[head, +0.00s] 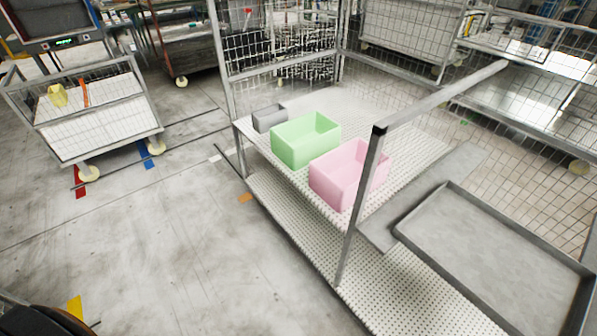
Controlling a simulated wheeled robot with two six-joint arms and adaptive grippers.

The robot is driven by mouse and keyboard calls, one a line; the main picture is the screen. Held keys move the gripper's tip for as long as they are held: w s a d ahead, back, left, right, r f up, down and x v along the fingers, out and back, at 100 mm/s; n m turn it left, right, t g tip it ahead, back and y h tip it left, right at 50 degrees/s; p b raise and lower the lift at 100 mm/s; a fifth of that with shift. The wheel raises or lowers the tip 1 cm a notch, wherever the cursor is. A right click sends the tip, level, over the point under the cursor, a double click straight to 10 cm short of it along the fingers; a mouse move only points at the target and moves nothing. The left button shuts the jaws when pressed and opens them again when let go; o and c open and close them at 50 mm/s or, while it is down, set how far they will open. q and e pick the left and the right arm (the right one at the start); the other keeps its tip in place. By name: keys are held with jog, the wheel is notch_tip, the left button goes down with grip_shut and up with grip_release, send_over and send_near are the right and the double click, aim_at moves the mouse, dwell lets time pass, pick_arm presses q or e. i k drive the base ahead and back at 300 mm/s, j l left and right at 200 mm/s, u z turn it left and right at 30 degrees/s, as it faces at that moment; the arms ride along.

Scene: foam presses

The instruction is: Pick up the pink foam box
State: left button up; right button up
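The pink foam box (338,187) is an open-topped box. It sits on the perforated upper shelf of a metal rack (408,133), close to the shelf's front edge. A green foam box (303,145) stands just to its left, and a small grey box (268,117) is farther left. A vertical post of the rack stands in front of the pink box's right part and hides some of it. Neither of my grippers shows in the head view.
A grey tray (493,252) lies to the right of the pink box, beyond the post. A wheeled mesh cart (95,128) stands at the left. The grey floor (180,240) in front of the rack is mostly clear.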

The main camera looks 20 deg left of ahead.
aim_at(335, 175)
jog(key=z, duration=0.25)
jog(key=i+j+z, duration=0.15)
jog(key=j+z, duration=0.25)
jog(key=i+j+z, duration=0.1)
jog(key=j+z, duration=0.3)
jog(key=j, duration=0.15)
jog(key=j+z, duration=0.4)
jog(key=i+j, duration=0.05)
jog(key=j, duration=0.05)
